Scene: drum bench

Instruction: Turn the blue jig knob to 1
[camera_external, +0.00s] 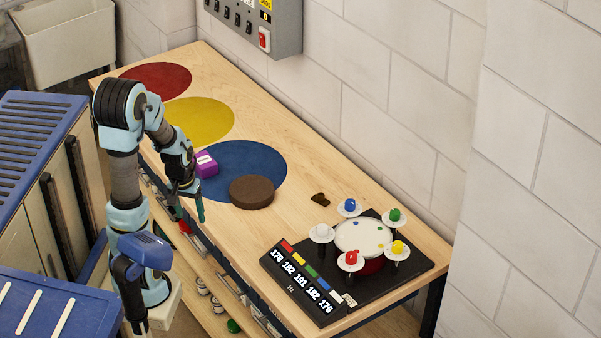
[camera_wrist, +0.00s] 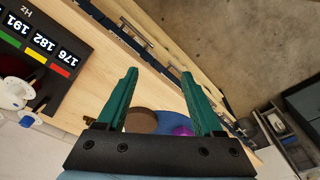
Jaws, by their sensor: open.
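The blue jig knob (camera_external: 350,206) sits on a white round dial at the back left of a black jig around a small drum (camera_external: 362,236). I cannot read where it points. Green (camera_external: 394,214), yellow (camera_external: 398,247), red (camera_external: 351,257) and white (camera_external: 321,231) knobs stand around the same drum. My gripper (camera_external: 187,212) is open and empty at the bench's front edge, well left of the jig. Its two teal fingers also show in the wrist view (camera_wrist: 158,76), apart with nothing between the tips.
A display panel (camera_external: 303,284) with colour bars and numbers in Hz fronts the jig. A brown round block (camera_external: 252,192) and a purple block (camera_external: 206,164) lie by the blue circle (camera_external: 262,160). A small dark brown piece (camera_external: 321,199) lies left of the jig. The wall runs behind.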

